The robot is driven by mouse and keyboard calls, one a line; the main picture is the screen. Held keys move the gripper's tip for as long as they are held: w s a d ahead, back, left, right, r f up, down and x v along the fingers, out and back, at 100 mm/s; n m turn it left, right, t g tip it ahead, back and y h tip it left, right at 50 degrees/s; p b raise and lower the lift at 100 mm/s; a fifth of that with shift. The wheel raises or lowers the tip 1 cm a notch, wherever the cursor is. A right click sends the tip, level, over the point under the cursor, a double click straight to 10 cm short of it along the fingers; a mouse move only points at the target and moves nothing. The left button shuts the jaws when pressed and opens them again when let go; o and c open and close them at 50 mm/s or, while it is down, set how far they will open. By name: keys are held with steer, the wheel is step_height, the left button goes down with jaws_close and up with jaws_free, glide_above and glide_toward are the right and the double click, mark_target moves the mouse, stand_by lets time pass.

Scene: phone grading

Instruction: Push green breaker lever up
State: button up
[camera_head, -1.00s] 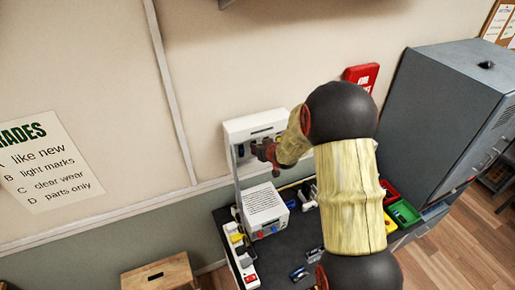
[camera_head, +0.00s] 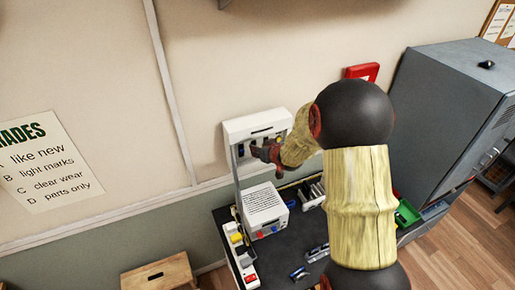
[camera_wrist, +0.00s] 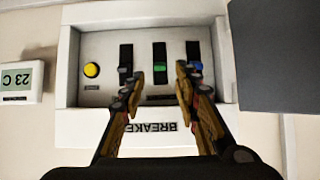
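The white breaker box (camera_head: 256,124) is on the wall; it fills the middle of the wrist view (camera_wrist: 68,60), where its label reads upside down. Contact with the lever cannot be told. In the head view my gripper (camera_head: 262,153) is at the front of the box and hides the green lever.
In the wrist view, a black lever (camera_wrist: 125,69) is left of the green one and a blue lever (camera_wrist: 195,67) right, close to the fingertips. A yellow button (camera_wrist: 92,70) is further left. A white device (camera_head: 265,207) stands on the table below the box.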

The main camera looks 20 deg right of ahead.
steer(key=v, duration=0.8)
steer(key=shift+s+r, duration=0.2)
steer(key=shift+s, duration=0.05)
steer(key=s+d+f+m+g+h+b, duration=0.1)
steer(key=s+d+f+g+b, duration=0.15)
steer(key=s, duration=0.55)
steer(key=s+d+f+g+h+b, duration=0.15)
steer(key=s+f+g, duration=0.25)
steer(key=s, duration=0.4)
steer(key=s+a+f+y+b, duration=0.1)
steer(key=s+a+f+b, duration=0.1)
steer(key=s+a+b, duration=0.6)
steer(key=s+a+f+n+y+b, duration=0.1)
steer(key=s+a+f+b, duration=0.2)
steer(key=s+a+b, duration=0.6)
steer(key=a+t+b, duration=0.1)
steer(key=b, duration=0.4)
steer(key=shift+a+f+b, duration=0.25)
steer(key=shift+f+b, duration=0.1)
